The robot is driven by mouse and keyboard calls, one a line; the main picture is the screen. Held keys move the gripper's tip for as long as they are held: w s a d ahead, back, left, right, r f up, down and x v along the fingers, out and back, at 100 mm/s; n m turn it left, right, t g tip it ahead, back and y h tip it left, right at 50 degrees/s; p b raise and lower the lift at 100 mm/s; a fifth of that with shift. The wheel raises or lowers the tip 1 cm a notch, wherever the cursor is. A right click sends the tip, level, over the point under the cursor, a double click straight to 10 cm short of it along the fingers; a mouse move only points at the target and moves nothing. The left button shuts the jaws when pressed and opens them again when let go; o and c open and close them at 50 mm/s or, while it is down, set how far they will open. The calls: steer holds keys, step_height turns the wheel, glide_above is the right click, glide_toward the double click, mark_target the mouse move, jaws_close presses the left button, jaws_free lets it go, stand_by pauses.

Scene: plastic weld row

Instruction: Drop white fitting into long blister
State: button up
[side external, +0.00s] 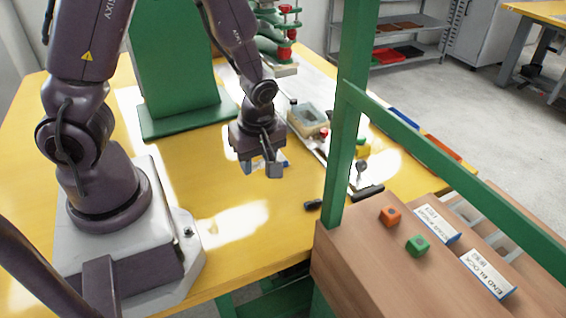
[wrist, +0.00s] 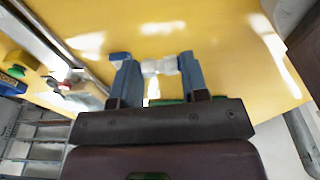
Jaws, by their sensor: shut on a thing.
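My gripper (wrist: 157,66) is shut on the white fitting (wrist: 160,67), which sits between the blue fingertips in the wrist view. In the side view my gripper (side external: 262,168) hangs over the yellow table, and the fitting cannot be made out there. A pale, tray-like holder (side external: 308,118) stands to the right of and behind my gripper, beside the rail. I cannot tell whether it is the long blister. A small blue and white patch shows just right of my gripper, partly hidden by it.
A green post (side external: 352,110) and beam stand at the right, in front of the rail. An orange cube (side external: 390,216) and a green cube (side external: 417,246) sit on a brown bench. A green machine column (side external: 172,60) stands behind. The yellow table (side external: 240,225) is clear in front.

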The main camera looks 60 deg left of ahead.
steer(key=w+a+m, duration=0.6)
steer(key=w+a, duration=0.1)
steer(key=w+a+f+m+t+h, duration=0.1)
steer(key=w+a+m, duration=0.5)
steer(key=w+a, duration=0.1)
steer(key=w+a+m, duration=0.6)
steer(key=w+a, duration=0.1)
steer(key=w, duration=0.2)
steer(key=shift+w+a+f+m+t+h, duration=0.2)
steer(key=shift+w+m+t+h, duration=0.1)
steer(key=shift+h, duration=0.1)
steer(key=shift+f, duration=2.05)
steer(key=shift+f, duration=0.15)
